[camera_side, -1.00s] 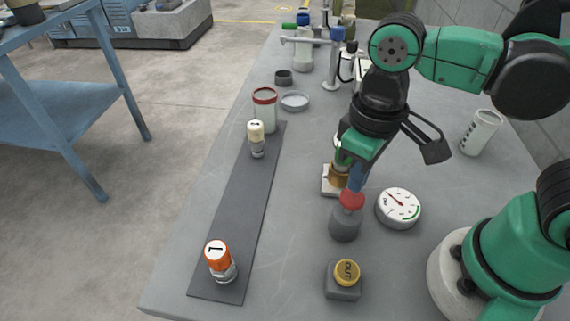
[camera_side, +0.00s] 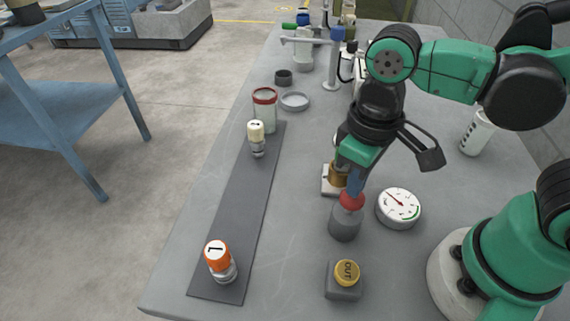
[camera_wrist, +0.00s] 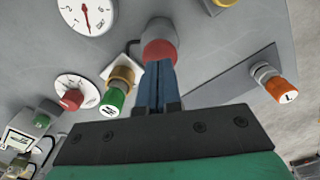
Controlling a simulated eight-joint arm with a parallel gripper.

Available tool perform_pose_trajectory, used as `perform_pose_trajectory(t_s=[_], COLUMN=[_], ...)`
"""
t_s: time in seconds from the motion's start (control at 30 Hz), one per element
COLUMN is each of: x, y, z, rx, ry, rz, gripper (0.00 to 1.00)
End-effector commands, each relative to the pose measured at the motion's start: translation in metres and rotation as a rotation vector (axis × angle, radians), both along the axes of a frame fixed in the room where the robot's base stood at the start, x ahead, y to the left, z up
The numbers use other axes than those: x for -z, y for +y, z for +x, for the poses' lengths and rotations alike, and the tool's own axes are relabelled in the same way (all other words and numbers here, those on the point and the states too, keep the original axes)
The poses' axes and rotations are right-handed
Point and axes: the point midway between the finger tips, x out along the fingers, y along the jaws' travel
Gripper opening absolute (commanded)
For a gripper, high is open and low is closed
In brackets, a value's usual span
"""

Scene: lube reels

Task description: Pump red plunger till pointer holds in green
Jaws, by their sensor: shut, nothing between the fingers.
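The red plunger (camera_side: 352,200) sits on top of a grey cylindrical pump body (camera_side: 345,222) on the bench. My gripper (camera_side: 355,186) is shut and empty, its blue fingers pointing down with the tips at the top of the red plunger. In the wrist view the shut fingers (camera_wrist: 158,72) lie over the red plunger (camera_wrist: 159,51) and hide part of it. The white round gauge (camera_side: 399,208) stands right of the pump. Its red pointer is at the upper left of the dial, away from the green band at the lower right. The gauge also shows in the wrist view (camera_wrist: 88,14).
A yellow "OUT" button (camera_side: 347,271) on a grey block is in front of the pump. A brass fitting with a green knob (camera_wrist: 113,100) is close beside it. A dark strip (camera_side: 235,220) at left carries an orange-capped bottle (camera_side: 218,258) and a cream-capped bottle (camera_side: 256,137).

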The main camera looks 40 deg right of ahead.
Motion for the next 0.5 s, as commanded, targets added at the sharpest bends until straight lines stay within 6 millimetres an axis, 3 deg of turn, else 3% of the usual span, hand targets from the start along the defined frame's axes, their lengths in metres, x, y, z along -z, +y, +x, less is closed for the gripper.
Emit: perform_pose_trajectory(t_s=[0.5], x=[0.021], y=[0.000], z=[0.000], rx=[0.000], ry=[0.000], rz=[0.000], gripper=[0.00])
